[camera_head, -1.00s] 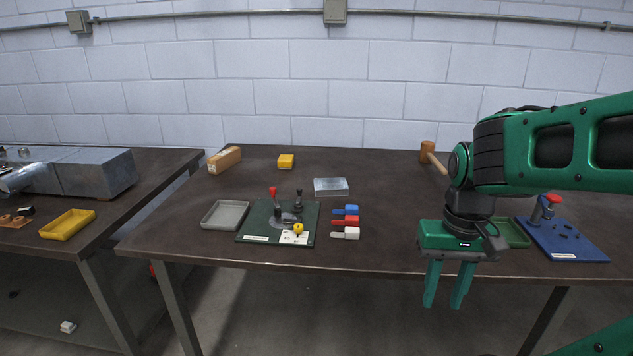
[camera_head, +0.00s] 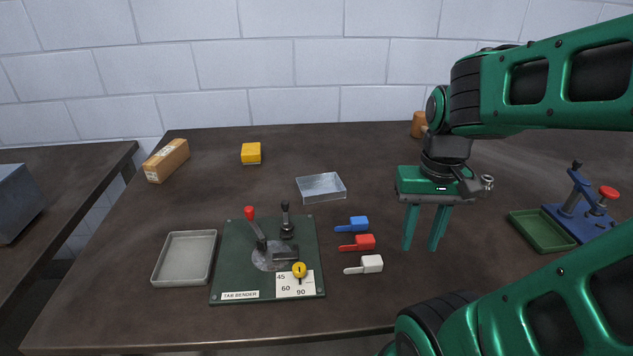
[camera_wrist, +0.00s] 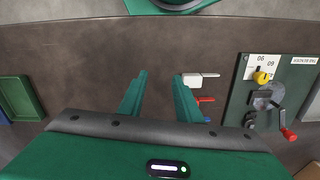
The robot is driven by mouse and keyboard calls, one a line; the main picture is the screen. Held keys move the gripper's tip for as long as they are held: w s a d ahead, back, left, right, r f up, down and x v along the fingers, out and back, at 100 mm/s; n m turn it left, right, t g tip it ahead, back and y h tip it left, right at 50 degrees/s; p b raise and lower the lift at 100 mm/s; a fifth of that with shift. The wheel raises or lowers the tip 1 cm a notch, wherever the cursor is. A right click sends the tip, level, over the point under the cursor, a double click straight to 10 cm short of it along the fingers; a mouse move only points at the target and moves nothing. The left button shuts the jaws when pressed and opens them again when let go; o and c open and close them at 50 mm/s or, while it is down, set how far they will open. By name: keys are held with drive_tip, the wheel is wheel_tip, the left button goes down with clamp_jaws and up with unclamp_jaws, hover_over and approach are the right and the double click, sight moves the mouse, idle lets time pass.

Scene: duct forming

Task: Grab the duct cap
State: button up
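The duct cap appears to be the shallow, shiny grey metal box (camera_head: 321,188) lying on the table, behind the coloured clamps, in the head view. It is not seen in the wrist view. My gripper (camera_head: 424,248) points down over the table, to the right of the cap and nearer the front, apart from it. Its two green fingers are spread with nothing between them. The wrist view also shows the open fingers (camera_wrist: 160,76), with the white clamp beyond the right finger.
A green tab bender board (camera_head: 233,262) and a grey tray (camera_head: 160,277) stand at left front. Blue (camera_head: 356,224), red (camera_head: 363,242) and white (camera_head: 370,264) clamps lie between board and gripper. A green tray (camera_head: 540,232) and blue tool (camera_head: 580,215) are at right.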

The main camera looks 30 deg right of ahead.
drive_tip(key=shift+w, duration=0.35)
drive_tip(key=o, duration=0.5)
drive_tip(key=shift+s+r, duration=0.15)
drive_tip(key=shift+s, duration=0.05)
drive_tip(key=o, duration=0.5)
drive_tip(key=shift+r, duration=0.35)
drive_tip(key=o, duration=0.8)
drive_tip(key=w+n, duration=0.1)
drive_tip(key=w, duration=0.2)
drive_tip(key=w+r+n, duration=0.1)
drive_tip(key=w, duration=0.1)
drive_tip(key=shift+d+n, duration=0.3)
drive_tip(key=shift+c, duration=0.2)
drive_tip(key=n+t+y, duration=0.1)
drive_tip(key=n+y, duration=0.3)
drive_tip(key=n, duration=1.5)
hover_over(317, 191)
drive_tip(key=s+d, duration=0.1)
drive_tip(key=d, duration=0.5)
drive_tip(key=f, duration=0.1)
drive_tip(key=shift+a+x, duration=0.15)
drive_tip(key=shift+x, duration=2.55)
drive_tip(key=shift+a+x, duration=0.1)
drive_tip(key=shift+x, duration=2.6)
